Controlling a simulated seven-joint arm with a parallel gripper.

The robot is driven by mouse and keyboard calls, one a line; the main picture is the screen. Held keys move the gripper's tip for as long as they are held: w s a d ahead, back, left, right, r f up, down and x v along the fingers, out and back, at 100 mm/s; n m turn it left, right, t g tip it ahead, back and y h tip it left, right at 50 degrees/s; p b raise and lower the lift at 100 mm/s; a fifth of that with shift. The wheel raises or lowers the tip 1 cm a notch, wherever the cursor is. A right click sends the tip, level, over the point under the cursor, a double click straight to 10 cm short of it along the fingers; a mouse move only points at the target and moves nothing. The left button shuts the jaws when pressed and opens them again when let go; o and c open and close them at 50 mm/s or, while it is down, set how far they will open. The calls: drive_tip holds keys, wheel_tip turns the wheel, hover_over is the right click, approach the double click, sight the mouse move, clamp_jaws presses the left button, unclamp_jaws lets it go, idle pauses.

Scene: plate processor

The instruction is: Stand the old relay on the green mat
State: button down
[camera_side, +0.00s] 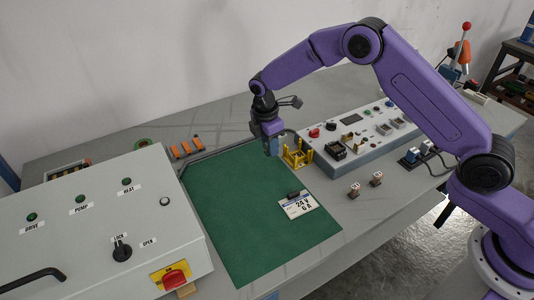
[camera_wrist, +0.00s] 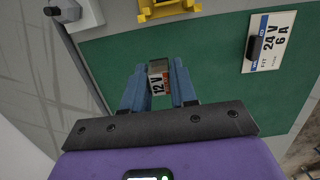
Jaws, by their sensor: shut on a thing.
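My gripper (camera_side: 270,146) is shut on a small grey block marked 12 V, the old relay (camera_wrist: 159,78), between its blue fingers in the wrist view. In the side view the relay is mostly hidden by the fingers. The green mat (camera_side: 225,225) lies flat on the bench, and it also fills much of the wrist view (camera_wrist: 215,50). My gripper is over the mat's far right part, beside a yellow frame (camera_side: 298,155). I cannot tell how far the relay is above the mat.
A white card reading 24 V 6 A (camera_side: 298,206), with a black block on it, lies at the mat's right edge. A control panel (camera_side: 350,140) stands behind the yellow frame. Two small blocks (camera_side: 355,190) are right of the mat. A grey cabinet (camera_side: 100,225) stands left. The mat's middle is clear.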

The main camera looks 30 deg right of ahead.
sight(267, 154)
drive_tip(key=shift+w+a+f, duration=0.15)
drive_tip(key=shift+w+f, duration=0.4)
drive_tip(key=shift+f, duration=1.6)
drive_tip(key=shift+f, duration=0.2)
drive_tip(key=c, duration=0.9)
unclamp_jaws()
drive_tip(key=shift+r, duration=0.1)
drive_tip(key=shift+a+r, duration=0.25)
drive_tip(key=shift+r, duration=1.75)
drive_tip(key=shift+a+r, duration=0.25)
drive_tip(key=shift+r, duration=1.8)
drive_tip(key=shift+a+r, duration=0.25)
drive_tip(key=shift+r, duration=1.75)
drive_tip(key=shift+s+r, duration=0.1)
